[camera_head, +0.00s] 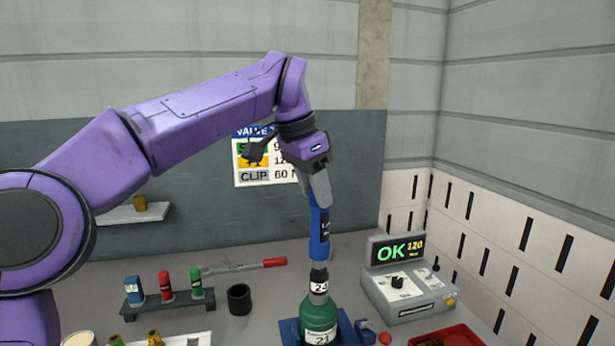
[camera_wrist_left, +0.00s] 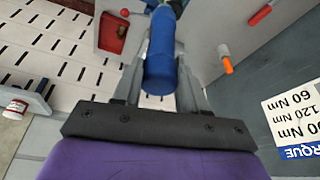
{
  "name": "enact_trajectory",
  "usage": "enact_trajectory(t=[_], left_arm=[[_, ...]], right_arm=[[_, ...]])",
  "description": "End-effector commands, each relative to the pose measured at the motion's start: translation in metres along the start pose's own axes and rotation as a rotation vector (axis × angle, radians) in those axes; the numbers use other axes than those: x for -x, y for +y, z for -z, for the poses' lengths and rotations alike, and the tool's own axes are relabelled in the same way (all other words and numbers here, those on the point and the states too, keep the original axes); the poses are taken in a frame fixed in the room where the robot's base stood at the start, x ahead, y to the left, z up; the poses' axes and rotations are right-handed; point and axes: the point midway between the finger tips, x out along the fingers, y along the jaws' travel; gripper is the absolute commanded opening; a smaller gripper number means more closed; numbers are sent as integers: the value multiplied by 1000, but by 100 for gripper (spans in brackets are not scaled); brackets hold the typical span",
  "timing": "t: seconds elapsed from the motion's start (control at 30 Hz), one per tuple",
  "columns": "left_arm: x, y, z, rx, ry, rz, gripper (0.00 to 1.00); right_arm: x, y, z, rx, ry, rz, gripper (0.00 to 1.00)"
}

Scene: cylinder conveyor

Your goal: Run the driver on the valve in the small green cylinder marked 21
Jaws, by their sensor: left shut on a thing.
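My left gripper (camera_head: 319,196) is shut on a blue driver (camera_head: 319,238) and holds it upright, pointing down. The driver also shows between the fingers in the left wrist view (camera_wrist_left: 160,62). A small green cylinder (camera_head: 319,318) marked 21 stands at the bottom of the head view, directly below the driver. A dark piece with a white label (camera_head: 319,287), which seems to read 24, sits between the driver and the cylinder's top. The driver's lower end appears to meet it, and the valve itself is hidden. My right gripper is not in view.
A grey box (camera_head: 405,290) right of the cylinder displays OK and 120. A red tray (camera_head: 450,334) is at the lower right. A rack (camera_head: 168,303) with several coloured pieces, a black cup (camera_head: 239,299) and a red-handled wrench (camera_head: 250,266) lie to the left.

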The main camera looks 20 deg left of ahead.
Motion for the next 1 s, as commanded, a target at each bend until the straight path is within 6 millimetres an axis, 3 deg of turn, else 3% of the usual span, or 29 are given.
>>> enact_trajectory(t=[1.0], left_arm=[[-5,-3,4,4,22,3,0]], right_arm=[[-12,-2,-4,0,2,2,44]])
